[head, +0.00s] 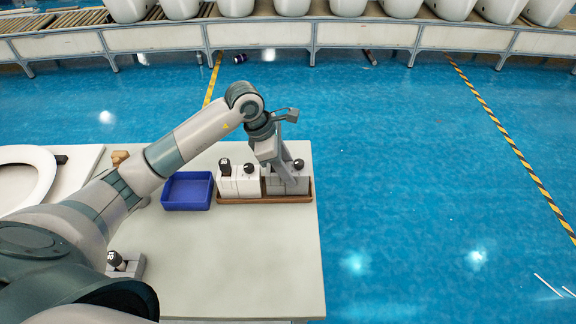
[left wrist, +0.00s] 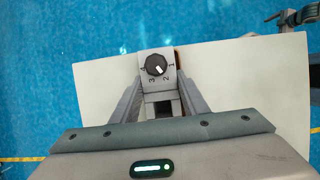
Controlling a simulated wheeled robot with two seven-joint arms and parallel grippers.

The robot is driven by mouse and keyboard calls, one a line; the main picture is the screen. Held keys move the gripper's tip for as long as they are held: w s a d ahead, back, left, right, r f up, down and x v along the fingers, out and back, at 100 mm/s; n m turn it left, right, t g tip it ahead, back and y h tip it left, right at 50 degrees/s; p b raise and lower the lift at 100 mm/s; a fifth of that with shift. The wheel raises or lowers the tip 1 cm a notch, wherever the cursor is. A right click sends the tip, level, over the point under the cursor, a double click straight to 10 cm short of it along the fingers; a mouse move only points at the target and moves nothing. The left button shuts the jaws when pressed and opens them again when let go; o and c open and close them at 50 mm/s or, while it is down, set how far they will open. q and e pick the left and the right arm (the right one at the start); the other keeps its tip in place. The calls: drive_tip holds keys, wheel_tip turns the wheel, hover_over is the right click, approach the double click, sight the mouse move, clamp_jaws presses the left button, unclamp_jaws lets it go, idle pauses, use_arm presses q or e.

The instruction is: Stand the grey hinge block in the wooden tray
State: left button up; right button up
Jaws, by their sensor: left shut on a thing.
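The grey hinge block (head: 299,184), with a black knob on top, is in my left gripper (head: 283,176) at the right end of the wooden tray (head: 250,201). In the left wrist view the block's top (left wrist: 157,65) shows a black dial with numbers, and the left gripper's fingers (left wrist: 160,103) close on it from both sides. The block looks upright and within the tray's right end; whether its base touches the tray floor is hidden. My right gripper is not in view.
White blocks with black knobs (head: 227,186) stand in the tray's left part. A blue bin (head: 187,191) is left of the tray. The table front (head: 250,260) is clear.

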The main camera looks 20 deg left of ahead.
use_arm(q)
drive_tip(key=shift+f+b, duration=0.6)
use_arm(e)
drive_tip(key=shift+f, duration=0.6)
use_arm(q)
drive_tip(key=o, duration=1.3)
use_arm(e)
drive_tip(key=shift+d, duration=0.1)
use_arm(q)
drive_tip(key=b+v, duration=0.4)
drive_tip(key=v, duration=1.3)
drive_tip(key=shift+a+r+b, duration=0.1)
drive_tip(key=shift+r+b, duration=0.15)
drive_tip(key=shift+b, duration=0.1)
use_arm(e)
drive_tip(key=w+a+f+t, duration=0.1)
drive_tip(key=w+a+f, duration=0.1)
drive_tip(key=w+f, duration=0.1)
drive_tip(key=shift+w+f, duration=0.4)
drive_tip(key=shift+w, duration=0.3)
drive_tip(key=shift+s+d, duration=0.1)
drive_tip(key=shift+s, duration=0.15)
